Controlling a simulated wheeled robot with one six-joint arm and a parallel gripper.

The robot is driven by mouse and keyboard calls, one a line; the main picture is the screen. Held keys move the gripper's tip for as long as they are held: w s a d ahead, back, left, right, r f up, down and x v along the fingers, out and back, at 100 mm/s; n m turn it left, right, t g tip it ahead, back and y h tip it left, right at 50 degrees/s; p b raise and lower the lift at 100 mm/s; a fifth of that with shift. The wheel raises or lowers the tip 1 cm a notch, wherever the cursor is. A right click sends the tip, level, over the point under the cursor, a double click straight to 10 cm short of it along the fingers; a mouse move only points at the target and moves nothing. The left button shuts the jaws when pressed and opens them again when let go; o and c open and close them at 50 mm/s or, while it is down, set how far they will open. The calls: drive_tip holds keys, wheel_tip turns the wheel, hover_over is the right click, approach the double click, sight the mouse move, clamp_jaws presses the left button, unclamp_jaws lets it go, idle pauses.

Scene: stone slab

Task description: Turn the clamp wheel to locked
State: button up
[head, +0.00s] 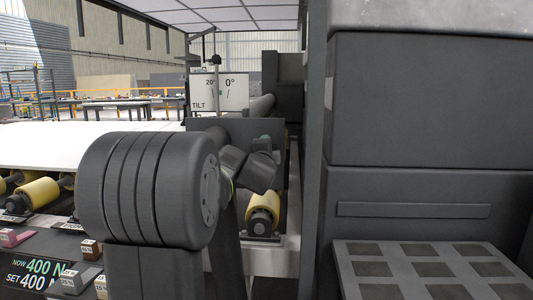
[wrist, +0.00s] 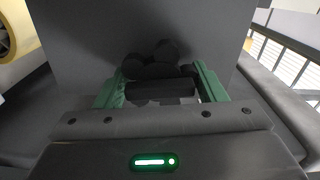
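The clamp wheel (wrist: 158,62) shows in the wrist view as a dark, lobed knob in front of a grey plate (wrist: 80,45). My gripper (wrist: 162,68) has its two green fingers wide apart, one at each side of the knob. Their tips are close to the outer lobes; I cannot tell whether they touch. In the head view my gripper (head: 264,141) is small, next to the dark plate (head: 205,125), and mostly behind my own arm. The wheel cannot be made out there, and no locked mark is readable in either view.
A sign (head: 218,93) reads TILT, 20° and 0°. A display (head: 38,272) reads NOW 400 N, SET 400 N. Yellow rollers (head: 262,210) stand below the plate. A white slab (head: 60,142) lies at left. A tall dark cabinet (head: 430,110) blocks the right side.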

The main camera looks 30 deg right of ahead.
drive_tip(key=shift+o, duration=0.9)
drive_tip(key=v, duration=1.3)
drive_tip(key=shift+s+a, duration=0.25)
drive_tip(key=shift+s, duration=0.05)
drive_tip(key=x, duration=1.4)
drive_tip(key=shift+s, duration=0.1)
drive_tip(key=shift+s, duration=0.15)
